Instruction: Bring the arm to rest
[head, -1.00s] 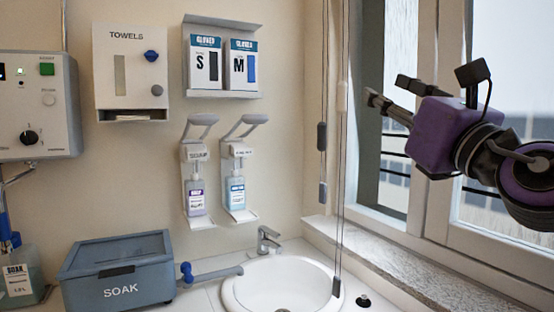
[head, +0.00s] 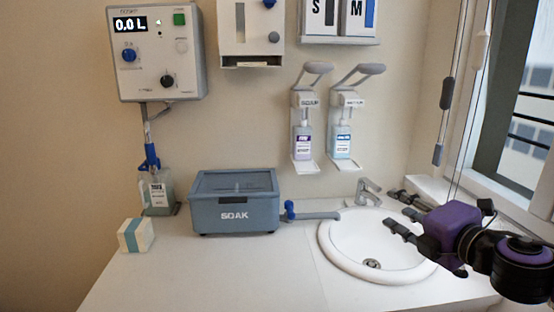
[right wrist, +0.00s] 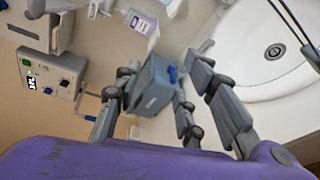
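My right gripper (head: 391,209) comes in from the right in the head view, with a purple body and dark grey fingers. Its fingers are spread and nothing is between them. In the head view it overlaps the right part of the white sink (head: 338,262); I cannot tell its height above the basin. The right wrist view shows the spread fingers too, with the sink (right wrist: 240,75) at upper right. My left gripper is in neither view.
A grey-blue SOAK box (head: 235,215), a small carton (head: 136,235) and a bottle (head: 158,192) stand on the counter (head: 220,275). A faucet (head: 367,190) rises behind the sink. Soap dispensers (head: 303,140) and a control box (head: 157,50) hang on the wall. A window is at right.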

